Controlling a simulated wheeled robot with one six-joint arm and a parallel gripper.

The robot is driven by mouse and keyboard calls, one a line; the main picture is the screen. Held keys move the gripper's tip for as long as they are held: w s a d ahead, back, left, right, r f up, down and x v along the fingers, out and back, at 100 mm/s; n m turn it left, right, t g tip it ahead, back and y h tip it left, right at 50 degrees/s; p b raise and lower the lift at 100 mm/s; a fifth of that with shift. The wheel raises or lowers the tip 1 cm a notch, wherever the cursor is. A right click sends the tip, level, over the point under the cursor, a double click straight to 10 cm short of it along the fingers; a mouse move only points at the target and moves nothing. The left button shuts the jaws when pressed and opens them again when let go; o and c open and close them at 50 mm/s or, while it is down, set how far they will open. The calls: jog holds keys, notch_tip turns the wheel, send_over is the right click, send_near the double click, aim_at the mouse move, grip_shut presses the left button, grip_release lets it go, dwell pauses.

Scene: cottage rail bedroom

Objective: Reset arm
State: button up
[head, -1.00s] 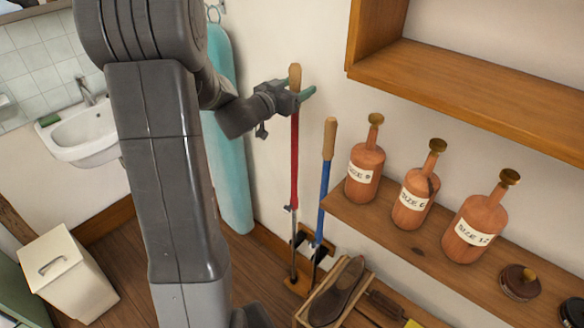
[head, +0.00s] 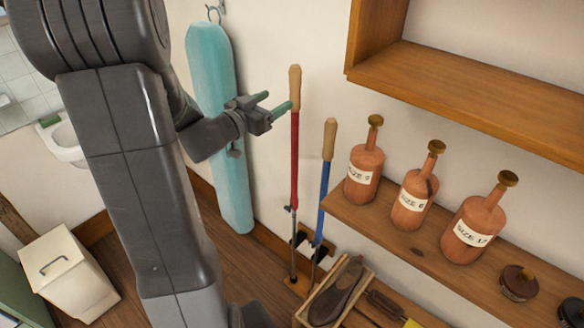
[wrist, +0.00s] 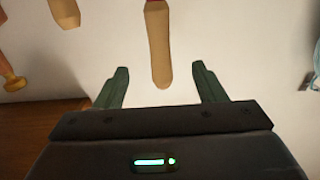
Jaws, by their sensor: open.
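My gripper (head: 276,102) is open and empty in the head view, just left of the red-shafted tool (head: 294,160) near its wooden handle. The wrist view shows both green fingers of my gripper (wrist: 161,86) spread apart. The wooden handle (wrist: 158,45) shows beyond and between them in that view, with nothing gripped. The red tool stands upright in a floor rack by the wall, beside a blue-shafted tool (head: 323,190) with a wooden handle.
A teal ironing board (head: 225,150) hangs on the wall behind my arm. Shelf (head: 400,238) holds several brown bottles, including one at the left (head: 363,176). A wall shelf (head: 470,85) is above. A shoe box (head: 335,292) and white bin (head: 70,275) stand low.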

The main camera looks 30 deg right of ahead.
aim_at(291, 93)
jog(key=shift+a, duration=0.25)
jog(key=x, duration=1)
jog(key=shift+d+f+b, duration=0.1)
jog(key=shift+f+b, duration=0.05)
jog(key=shift+b, duration=0.25)
jog(key=shift+f, duration=0.2)
jog(key=shift+r, duration=0.1)
